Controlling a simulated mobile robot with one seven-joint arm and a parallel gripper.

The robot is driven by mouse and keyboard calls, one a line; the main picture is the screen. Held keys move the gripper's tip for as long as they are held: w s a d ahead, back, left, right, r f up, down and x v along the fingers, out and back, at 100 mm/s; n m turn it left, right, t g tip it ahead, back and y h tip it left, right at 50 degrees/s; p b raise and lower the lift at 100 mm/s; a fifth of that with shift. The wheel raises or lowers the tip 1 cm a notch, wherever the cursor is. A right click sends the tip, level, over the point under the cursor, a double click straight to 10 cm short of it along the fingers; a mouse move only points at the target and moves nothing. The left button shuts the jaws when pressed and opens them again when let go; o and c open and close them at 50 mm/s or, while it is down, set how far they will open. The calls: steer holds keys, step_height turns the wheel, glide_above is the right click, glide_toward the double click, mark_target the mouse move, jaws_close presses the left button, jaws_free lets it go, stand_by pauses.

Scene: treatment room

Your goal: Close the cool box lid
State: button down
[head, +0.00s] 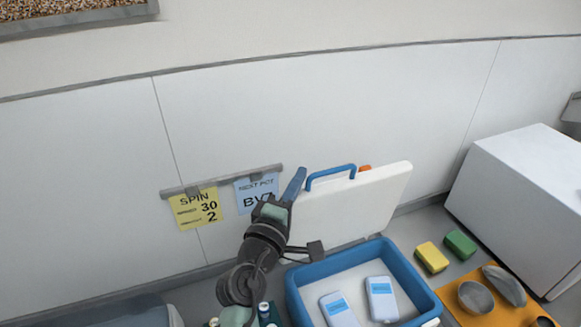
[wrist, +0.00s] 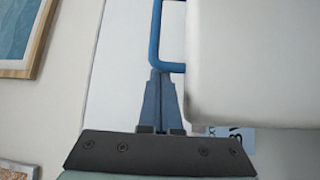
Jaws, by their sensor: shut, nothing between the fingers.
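The cool box (head: 296,297) is a blue open-topped box with a pale inside, at the lower middle of the head view. Its white lid (head: 352,205) stands raised at the back of the box. A blue handle (head: 331,174) is on the lid's upper edge; it also shows in the wrist view (wrist: 155,35). My gripper (head: 298,178) is shut and empty, pointing up beside the lid's left edge. In the wrist view, the closed fingertips (wrist: 159,76) are near the lower end of the handle, left of the lid (wrist: 250,65). I cannot tell whether they touch.
Two white-and-blue packs (head: 381,298) lie inside the box. Right of it are a yellow sponge (head: 432,257), a green sponge (head: 460,244) and an orange mat (head: 459,313) with metal dishes. A white cabinet (head: 520,200) stands at right. Paper signs (head: 197,208) hang on the wall behind.

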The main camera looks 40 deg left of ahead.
steer(key=shift+d+f, duration=0.1)
steer(key=shift+d, duration=0.1)
steer(key=shift+s+d, duration=0.1)
steer(key=shift+d, duration=0.05)
